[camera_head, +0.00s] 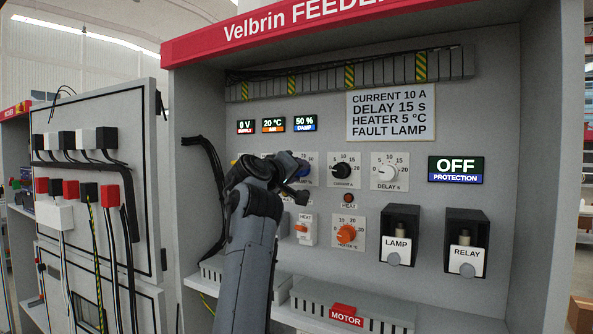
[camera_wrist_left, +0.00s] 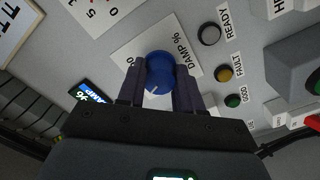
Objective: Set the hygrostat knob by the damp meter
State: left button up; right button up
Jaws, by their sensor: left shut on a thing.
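The damp meter (camera_head: 305,123) reads 50 % DAMP. It also shows partly, turned and cut off, in the left wrist view (camera_wrist_left: 91,95). The blue hygrostat knob (camera_wrist_left: 160,70) sits on a white plate marked DAMP % (camera_wrist_left: 130,55). My left gripper (camera_wrist_left: 159,75) is shut on this knob, with one finger on each side. The knob's white mark points towards the bottom of the left wrist view. Most of its scale is hidden by my gripper. In the head view my left gripper (camera_head: 297,180) covers much of the knob and plate. My right gripper is not in view.
To the right are the black current knob (camera_head: 342,171), the white delay knob (camera_head: 388,173) and the orange heater knob (camera_head: 346,234). READY (camera_wrist_left: 209,34), FAULT and GOOD lamps lie beside the damp plate. LAMP (camera_head: 397,243) and RELAY boxes protrude at right.

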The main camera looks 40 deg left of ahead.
pick_arm(q)
jog(key=shift+r+n+p, duration=0.1)
jog(key=shift+n+p, duration=0.45)
jog(key=shift+n, duration=3.05)
jog(key=o, duration=1)
jog(key=shift+o, duration=0.2)
